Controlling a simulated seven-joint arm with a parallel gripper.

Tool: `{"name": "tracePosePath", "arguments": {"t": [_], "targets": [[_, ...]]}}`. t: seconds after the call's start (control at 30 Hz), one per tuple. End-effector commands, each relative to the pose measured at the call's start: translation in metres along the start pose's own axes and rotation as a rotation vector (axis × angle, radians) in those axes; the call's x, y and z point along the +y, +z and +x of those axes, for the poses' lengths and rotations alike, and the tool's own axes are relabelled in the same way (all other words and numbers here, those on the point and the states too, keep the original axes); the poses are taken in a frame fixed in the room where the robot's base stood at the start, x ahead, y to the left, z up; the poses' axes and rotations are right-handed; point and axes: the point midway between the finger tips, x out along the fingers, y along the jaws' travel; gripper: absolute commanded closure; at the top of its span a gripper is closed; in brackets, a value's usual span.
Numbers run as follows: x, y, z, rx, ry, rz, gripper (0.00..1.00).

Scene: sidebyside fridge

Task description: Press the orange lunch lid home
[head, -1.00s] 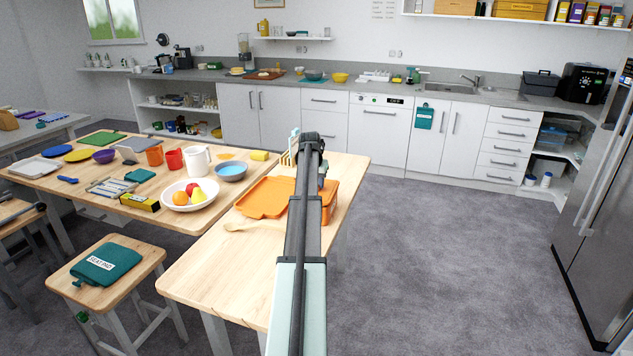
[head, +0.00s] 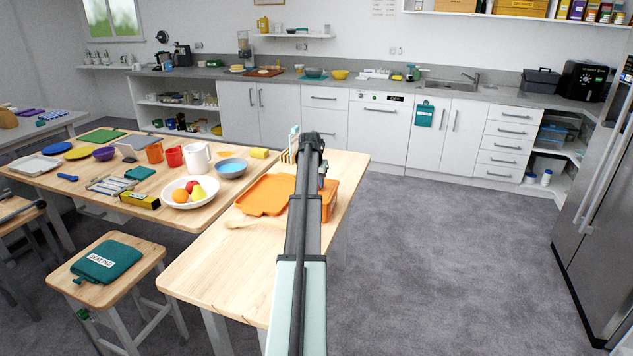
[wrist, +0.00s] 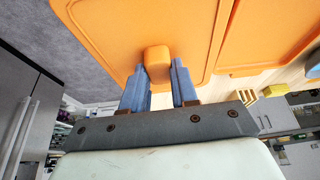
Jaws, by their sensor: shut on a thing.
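In the wrist view, my gripper (wrist: 158,88) has its two blue fingers on either side of a small orange knob (wrist: 157,58) and is shut on it. The knob stands out from a flat orange panel with a raised rim, which looks like the lunch lid (wrist: 115,30). My fingertips are hidden there. I cannot tell whether the lid sits flush on the box.
A fruit bowl (head: 190,203) and blue bowl (head: 231,169) stand further left. The table front (head: 225,270) is clear.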

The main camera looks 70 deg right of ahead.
Motion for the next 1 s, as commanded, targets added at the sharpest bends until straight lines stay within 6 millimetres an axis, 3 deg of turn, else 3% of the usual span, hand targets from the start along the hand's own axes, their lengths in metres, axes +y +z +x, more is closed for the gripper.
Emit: {"name": "tracePosePath", "arguments": {"t": [0.33, 0.37, 0.63, 1.0], "targets": [[0.0000, 0.0014, 0.0036, 0.000, 0.000, 0.000, 0.94], [0.0000, 0.0014, 0.0036, 0.000, 0.000, 0.000, 0.69], [0.0000, 0.0013, 0.0036, 0.000, 0.000, 0.000, 0.43], [-0.0001, 0.0015, -0.0018, 0.001, 0.000, 0.000, 0.42]]}}
